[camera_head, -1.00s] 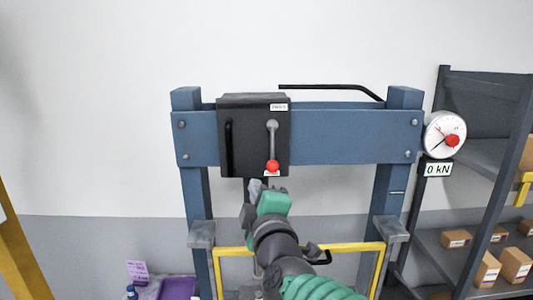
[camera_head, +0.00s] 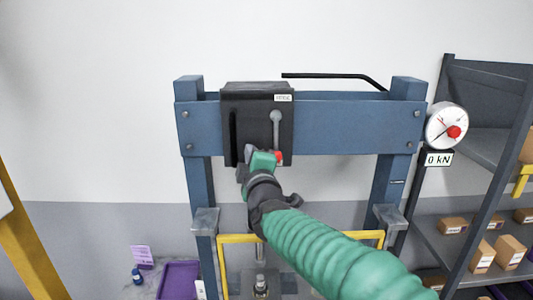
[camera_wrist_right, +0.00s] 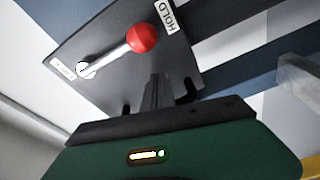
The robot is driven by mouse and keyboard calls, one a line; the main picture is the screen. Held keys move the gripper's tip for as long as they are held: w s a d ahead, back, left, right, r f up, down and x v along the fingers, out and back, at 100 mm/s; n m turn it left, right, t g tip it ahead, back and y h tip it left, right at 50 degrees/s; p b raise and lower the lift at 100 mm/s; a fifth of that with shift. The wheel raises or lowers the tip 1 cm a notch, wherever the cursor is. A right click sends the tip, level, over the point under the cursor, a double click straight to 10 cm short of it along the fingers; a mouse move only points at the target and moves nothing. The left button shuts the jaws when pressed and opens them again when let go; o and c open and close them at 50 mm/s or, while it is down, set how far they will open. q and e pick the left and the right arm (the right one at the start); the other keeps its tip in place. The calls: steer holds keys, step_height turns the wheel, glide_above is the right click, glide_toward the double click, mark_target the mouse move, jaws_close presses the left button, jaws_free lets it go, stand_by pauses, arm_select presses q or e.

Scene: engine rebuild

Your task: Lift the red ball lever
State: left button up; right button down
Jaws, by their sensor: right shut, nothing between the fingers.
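The red ball (camera_head: 279,155) is the end of a grey lever (camera_head: 276,128) that hangs down on the black control box (camera_head: 257,110) of the blue press. In the head view my right gripper (camera_head: 249,153) covers part of the ball from the left and below. In the right wrist view the red ball (camera_wrist_right: 142,37) shows whole, beside a "HOLD" label (camera_wrist_right: 171,17). The fingers of my right gripper (camera_wrist_right: 157,88) are shut and empty, close to the box face, with the ball beyond their tips and apart from them in that picture. My left gripper is not in view.
The blue press frame (camera_head: 350,127) stands before a white wall, with a dial gauge (camera_head: 447,127) at its right. A yellow frame (camera_head: 221,262) is low in front. A shelf with boxes (camera_head: 482,257) stands right, a purple tray (camera_head: 180,281) lower left.

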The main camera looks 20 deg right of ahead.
steer(key=d, duration=0.1)
steer(key=s+d, duration=0.1)
steer(key=s+d+f, duration=0.1)
steer(key=shift+d, duration=0.35)
